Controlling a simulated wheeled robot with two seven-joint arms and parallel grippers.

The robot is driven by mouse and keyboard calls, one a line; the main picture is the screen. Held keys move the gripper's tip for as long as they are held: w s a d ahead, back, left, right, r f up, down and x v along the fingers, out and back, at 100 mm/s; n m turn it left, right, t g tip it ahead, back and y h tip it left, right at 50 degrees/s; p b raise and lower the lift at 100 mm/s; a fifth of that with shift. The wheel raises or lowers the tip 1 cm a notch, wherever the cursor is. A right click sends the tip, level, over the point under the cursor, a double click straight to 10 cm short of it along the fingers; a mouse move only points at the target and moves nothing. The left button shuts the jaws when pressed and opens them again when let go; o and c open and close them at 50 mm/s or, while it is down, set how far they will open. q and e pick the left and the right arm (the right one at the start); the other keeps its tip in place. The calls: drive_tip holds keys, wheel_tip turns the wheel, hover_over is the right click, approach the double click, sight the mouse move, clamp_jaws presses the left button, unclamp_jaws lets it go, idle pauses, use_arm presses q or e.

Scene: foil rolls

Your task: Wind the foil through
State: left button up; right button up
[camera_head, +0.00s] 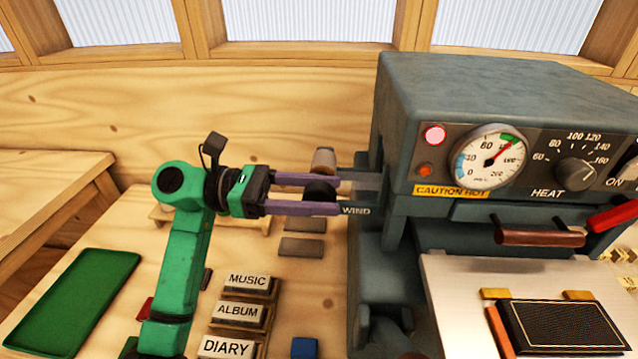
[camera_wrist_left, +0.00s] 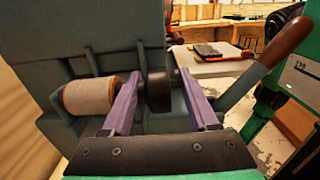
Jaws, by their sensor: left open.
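The grey-green foil machine (camera_head: 470,85) stands at the right in the head view. A label reading WIND (camera_head: 356,210) is on its left side. A black knob (camera_head: 320,188) sticks out there, and it also shows in the left wrist view (camera_wrist_left: 158,92). My left gripper (camera_head: 338,194) is open, with its purple fingers on either side of the knob. In the wrist view the fingers (camera_wrist_left: 160,92) straddle the knob; contact cannot be told. A tan roll (camera_wrist_left: 90,97) lies just outside the left finger, also visible in the head view (camera_head: 323,160). My right gripper is out of view.
The machine front has a dial (camera_head: 490,160), a HEAT knob (camera_head: 575,173) and a brown handle (camera_head: 540,232). A black book-like block (camera_head: 560,325) lies on the pale plate (camera_head: 460,290). Type blocks (camera_head: 240,312) and a green tray (camera_head: 75,290) lie left on the wooden table.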

use_arm(q)
clamp_jaws()
drive_tip(key=shift+y, duration=0.4)
